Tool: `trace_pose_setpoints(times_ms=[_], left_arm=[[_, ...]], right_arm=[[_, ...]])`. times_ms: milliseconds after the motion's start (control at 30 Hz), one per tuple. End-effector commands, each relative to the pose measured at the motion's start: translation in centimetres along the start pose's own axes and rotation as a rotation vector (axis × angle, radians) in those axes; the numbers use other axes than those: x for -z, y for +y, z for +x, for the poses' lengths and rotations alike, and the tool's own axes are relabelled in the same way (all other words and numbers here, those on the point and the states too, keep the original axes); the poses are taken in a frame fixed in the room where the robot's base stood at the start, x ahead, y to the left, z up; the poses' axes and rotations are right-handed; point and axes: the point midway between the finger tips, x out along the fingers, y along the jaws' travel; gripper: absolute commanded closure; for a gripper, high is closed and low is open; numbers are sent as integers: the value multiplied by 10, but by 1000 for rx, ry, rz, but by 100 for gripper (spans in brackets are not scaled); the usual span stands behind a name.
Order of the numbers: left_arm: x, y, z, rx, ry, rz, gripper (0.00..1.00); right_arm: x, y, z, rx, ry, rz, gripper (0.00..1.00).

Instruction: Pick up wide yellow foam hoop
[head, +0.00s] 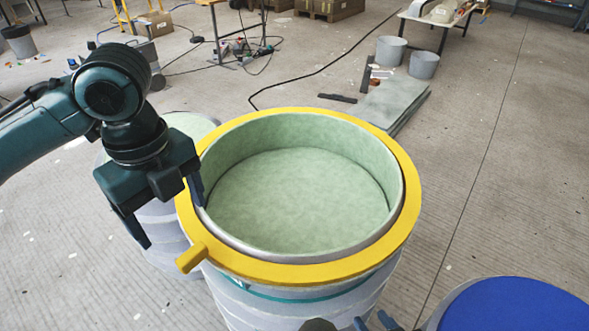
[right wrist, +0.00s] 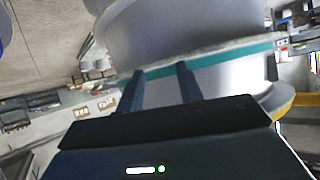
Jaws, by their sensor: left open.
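The wide yellow foam hoop (head: 408,190) lies around the rim of a large round mould (head: 300,200) with a pale green inside, in the head view. A short yellow tab (head: 190,257) sticks out from the hoop at its lower left. My left gripper (head: 170,218) is open and empty, above the hoop's left side; one finger is near the mould's rim, the other outside the hoop. Whether it touches is unclear. My right gripper (right wrist: 160,80) is open, its two fingers apart before the mould's side and teal band (right wrist: 215,60). Only its tips show at the head view's bottom edge.
A second round mould (head: 180,122) stands behind my left gripper. A blue round top (head: 515,308) is at the lower right. Grey buckets (head: 424,64) and flat boards (head: 393,105) lie beyond, with a black cable on the floor.

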Motion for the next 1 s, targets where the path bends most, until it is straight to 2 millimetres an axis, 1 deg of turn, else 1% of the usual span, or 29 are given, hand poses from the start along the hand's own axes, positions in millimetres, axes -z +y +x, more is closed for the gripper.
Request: trace_pose_setpoints(times_ms=[33, 200, 300, 467, 700, 833, 1000], left_arm=[[0, 1, 14, -6, 2, 0, 24], [0, 0, 43, -3, 1, -2, 24], [0, 0, 52, -1, 2, -1, 24], [-1, -1, 62, -1, 1, -2, 24], [-5, -5, 98, -2, 2, -2, 24], [-5, -5, 107, -1, 1, -1, 24], [-5, -6, 107, 1, 0, -1, 24]], right_arm=[[-7, -1, 1, 1, -7, 6, 64], [-12, -2, 3, 4, -9, 24, 64], [-11, -3, 3, 4, -4, 33, 64], [-8, -3, 4, 4, 5, 40, 64], [-8, -2, 7, 6, 15, 48, 64], [-7, -2, 7, 7, 20, 50, 64], [-6, -2, 6, 7, 21, 49, 64]])
